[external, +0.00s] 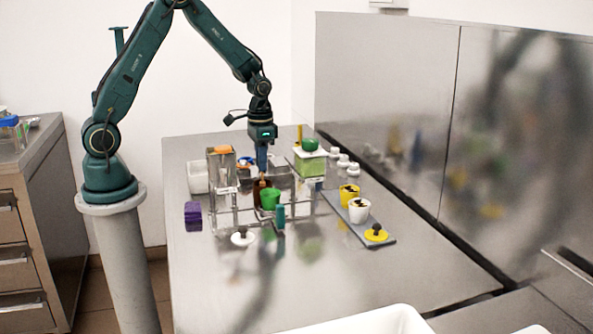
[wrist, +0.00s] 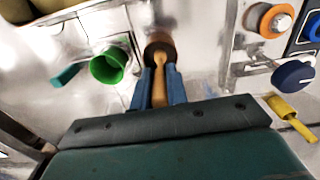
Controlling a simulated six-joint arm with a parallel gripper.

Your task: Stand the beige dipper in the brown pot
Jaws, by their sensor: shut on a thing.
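My gripper (external: 262,168) points down over the middle of the steel table. In the wrist view its blue fingers (wrist: 160,76) are shut on the beige dipper (wrist: 159,92), one finger on each side. The brown pot (wrist: 156,40) lies just past the fingertips in that view, and the dipper's far end overlaps its mouth. I cannot tell whether that end is inside the pot or above it. In the external view the brown pot (external: 257,190) is below my gripper, partly hidden by the green pot.
A green pot (external: 270,198) stands close beside the brown pot; it also shows in the wrist view (wrist: 107,66). Clear-walled stands surround this spot. A yellow dipper (wrist: 290,113) lies at right in the wrist view. A tray (external: 377,232) holds yellow and white pots.

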